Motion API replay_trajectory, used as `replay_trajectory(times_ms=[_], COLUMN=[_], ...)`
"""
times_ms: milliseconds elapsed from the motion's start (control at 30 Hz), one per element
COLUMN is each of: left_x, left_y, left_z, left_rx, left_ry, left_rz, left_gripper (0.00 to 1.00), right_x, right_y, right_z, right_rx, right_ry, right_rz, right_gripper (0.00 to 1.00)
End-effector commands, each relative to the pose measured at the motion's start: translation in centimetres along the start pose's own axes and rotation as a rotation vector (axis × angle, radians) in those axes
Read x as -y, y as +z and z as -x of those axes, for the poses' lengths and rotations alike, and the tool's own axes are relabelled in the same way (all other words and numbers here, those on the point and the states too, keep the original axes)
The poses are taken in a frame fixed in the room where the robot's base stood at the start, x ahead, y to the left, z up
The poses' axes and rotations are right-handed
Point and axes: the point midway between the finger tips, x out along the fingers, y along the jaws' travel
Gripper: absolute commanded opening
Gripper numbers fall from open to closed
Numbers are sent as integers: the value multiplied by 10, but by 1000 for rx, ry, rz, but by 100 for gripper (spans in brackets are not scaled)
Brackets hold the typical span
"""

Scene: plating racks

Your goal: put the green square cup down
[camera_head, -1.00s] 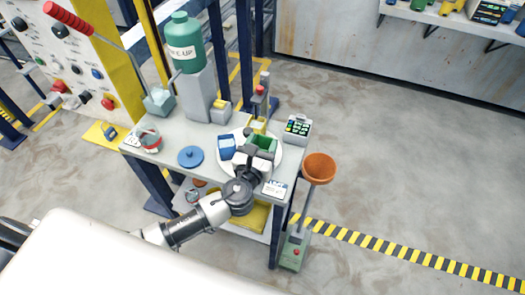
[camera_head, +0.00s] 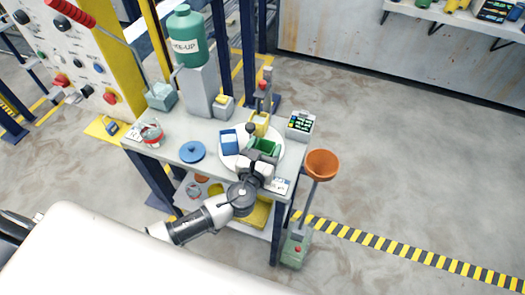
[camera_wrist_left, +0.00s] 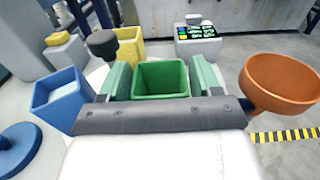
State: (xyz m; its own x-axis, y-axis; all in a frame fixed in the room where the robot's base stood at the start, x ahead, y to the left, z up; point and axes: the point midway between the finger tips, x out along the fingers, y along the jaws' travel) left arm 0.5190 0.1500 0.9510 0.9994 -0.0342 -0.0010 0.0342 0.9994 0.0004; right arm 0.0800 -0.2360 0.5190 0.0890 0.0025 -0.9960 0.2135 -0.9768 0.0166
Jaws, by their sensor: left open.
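The green square cup (camera_head: 264,147) stands upright on the round white plate (camera_head: 228,161), at its right side. Its open top also shows in the left wrist view (camera_wrist_left: 162,80). My left gripper (camera_head: 262,155) is low over the plate. In the left wrist view its two pale green fingers (camera_wrist_left: 162,84) are open, one on each side of the cup. I cannot tell if either finger touches it. The gripper's body hides the cup's near lower part. My right gripper is in neither view.
A blue square cup (camera_head: 229,140) and a yellow one (camera_head: 259,122) stand close by on the plate. A black knob (camera_wrist_left: 102,43) rises beside the left finger. An orange funnel (camera_head: 322,164) stands off the table's right edge. A blue lid (camera_head: 192,152) lies left of the plate.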

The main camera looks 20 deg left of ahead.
Motion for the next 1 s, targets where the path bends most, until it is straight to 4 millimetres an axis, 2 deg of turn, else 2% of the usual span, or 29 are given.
replay_trajectory(times_ms=[67, 167, 400, 600, 800, 1000], left_x=[0, 0, 0, 0, 0, 0], left_y=[4, 0, -1, 0, 2, 3], left_z=[2, 16, 69, 104, 119, 120], left_rx=[0, -2, -3, -1, 1, 1], left_ry=[0, -2, -2, -1, -1, -1], left_rz=[0, 1, 1, 0, 0, 0], left_gripper=[64, 64, 64, 64, 64, 64], right_x=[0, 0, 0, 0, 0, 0], right_y=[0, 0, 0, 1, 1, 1], right_z=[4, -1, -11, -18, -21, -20], right_rx=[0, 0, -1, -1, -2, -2], right_ry=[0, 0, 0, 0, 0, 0], right_rz=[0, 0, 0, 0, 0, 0], right_gripper=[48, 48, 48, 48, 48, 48])
